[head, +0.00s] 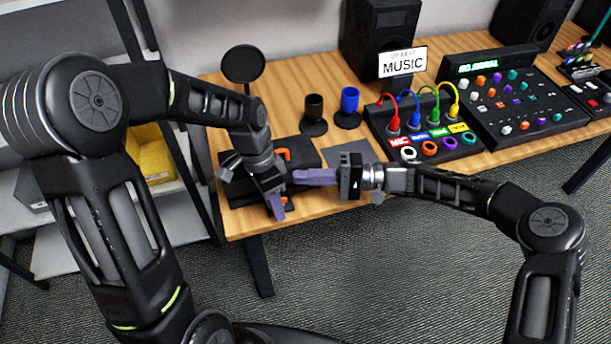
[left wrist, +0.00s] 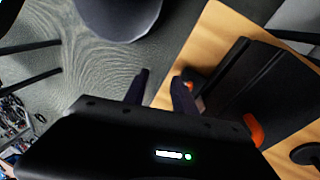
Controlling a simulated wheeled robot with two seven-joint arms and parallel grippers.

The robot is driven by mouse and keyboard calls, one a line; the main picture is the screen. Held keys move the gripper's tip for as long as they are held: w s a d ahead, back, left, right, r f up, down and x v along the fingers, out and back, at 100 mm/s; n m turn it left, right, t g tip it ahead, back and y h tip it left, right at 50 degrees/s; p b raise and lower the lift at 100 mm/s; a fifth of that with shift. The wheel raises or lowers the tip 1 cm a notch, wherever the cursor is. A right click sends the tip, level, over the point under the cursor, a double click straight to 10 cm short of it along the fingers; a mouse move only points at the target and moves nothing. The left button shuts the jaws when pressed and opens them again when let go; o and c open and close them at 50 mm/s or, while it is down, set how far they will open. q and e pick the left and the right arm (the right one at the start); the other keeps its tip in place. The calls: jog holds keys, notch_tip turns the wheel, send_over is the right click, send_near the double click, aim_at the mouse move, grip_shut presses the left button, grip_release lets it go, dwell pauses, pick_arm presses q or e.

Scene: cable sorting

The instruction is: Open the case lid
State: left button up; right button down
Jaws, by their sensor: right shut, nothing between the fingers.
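The black case (head: 302,147) lies flat near the left end of the table, its lid apparently down.
A cable box (head: 425,138) with coloured plugs and a mixer (head: 515,100) are to the right. A grey pad (head: 345,152) lies beside the case. A shelf (head: 185,195) stands left of the table.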

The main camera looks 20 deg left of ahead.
pick_arm(q)
jog(key=shift+d+f, duration=0.1)
jog(key=shift+f, duration=0.1)
jog(key=s+d+f+n+h, duration=0.1)
jog(key=s+d+f+n, duration=0.4)
jog(key=d+f, duration=0.3)
jog(key=s+d+f+n+t, duration=0.1)
jog(key=s+d+f+n, duration=0.3)
jog(key=s+d+f, duration=0.4)
notch_tip(320, 180, down, 5)
jog(key=shift+s+r+n+t+h, duration=0.1)
jog(key=shift+s+n+t+h, duration=0.05)
jog(key=shift+n+t+h, duration=0.2)
pick_arm(e)
jog(key=shift+r, duration=0.1)
pick_arm(q)
jog(key=shift+w+a+r, duration=0.1)
jog(key=shift+w+a, duration=0.1)
jog(key=shift+w, duration=0.1)
pick_arm(e)
jog(key=shift+w+a+r+m, duration=0.15)
jog(key=shift+w+r+m, duration=0.05)
jog(key=shift+r+m, duration=0.15)
pick_arm(q)
jog(key=shift+w+a+r+p, duration=0.1)
jog(key=shift+w+r+p, duration=0.05)
jog(key=shift+p, duration=0.15)
pick_arm(e)
jog(key=shift+w+a+r, duration=0.1)
jog(key=shift+r, duration=0.2)
